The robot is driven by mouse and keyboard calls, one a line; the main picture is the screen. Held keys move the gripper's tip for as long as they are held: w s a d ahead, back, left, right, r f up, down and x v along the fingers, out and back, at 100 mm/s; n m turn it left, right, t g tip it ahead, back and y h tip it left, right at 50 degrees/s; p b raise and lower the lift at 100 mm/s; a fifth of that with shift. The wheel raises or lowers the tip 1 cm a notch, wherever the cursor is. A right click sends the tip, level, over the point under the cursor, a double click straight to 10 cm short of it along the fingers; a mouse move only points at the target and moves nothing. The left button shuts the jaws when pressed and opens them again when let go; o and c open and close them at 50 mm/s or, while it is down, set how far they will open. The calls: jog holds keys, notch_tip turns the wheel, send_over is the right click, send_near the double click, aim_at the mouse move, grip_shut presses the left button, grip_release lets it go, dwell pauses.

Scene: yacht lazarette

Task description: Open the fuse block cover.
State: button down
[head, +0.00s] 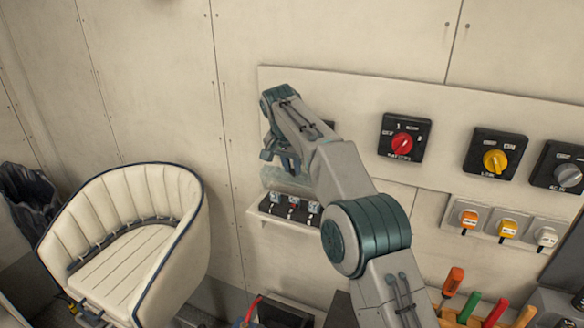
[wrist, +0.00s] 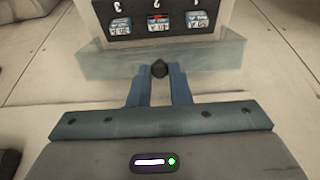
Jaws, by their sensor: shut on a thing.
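The fuse block (head: 290,208) is on the wall panel at the lower left in the head view. In the wrist view the fuse block (wrist: 180,31) shows upside-down numbers and several blue-and-white fuses. Its clear, pale green cover (head: 272,178) stands out from the panel above the fuses in the head view. The cover (wrist: 110,65) also spans the middle of the wrist view, and the fuses show uncovered beyond it. My gripper (head: 283,164) is at the cover. In the wrist view its blue fingers (wrist: 159,78) are shut on the cover's small dark knob (wrist: 159,69).
Rotary switches with red (head: 402,145), yellow (head: 495,161) and grey knobs are to the right on the panel. Small labelled switches (head: 508,228) sit below them. A cream seat (head: 130,240) stands at left. Coloured-handle tools (head: 468,307) are at the lower right.

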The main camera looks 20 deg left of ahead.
jog(key=shift+w+r, duration=0.15)
jog(key=shift+w, duration=0.05)
dwell(0.3)
jog(key=c, duration=1.4)
grip_release()
jog(key=shift+o, duration=0.2)
jog(key=s+r+b, duration=0.2)
jog(key=s+b, duration=0.3)
jog(key=s, duration=0.1)
jog(key=s+r+b, duration=0.2)
jog(key=s+b, duration=0.3)
jog(key=s, duration=0.2)
jog(key=shift+s+r, duration=0.25)
jog(key=shift+r, duration=0.05)
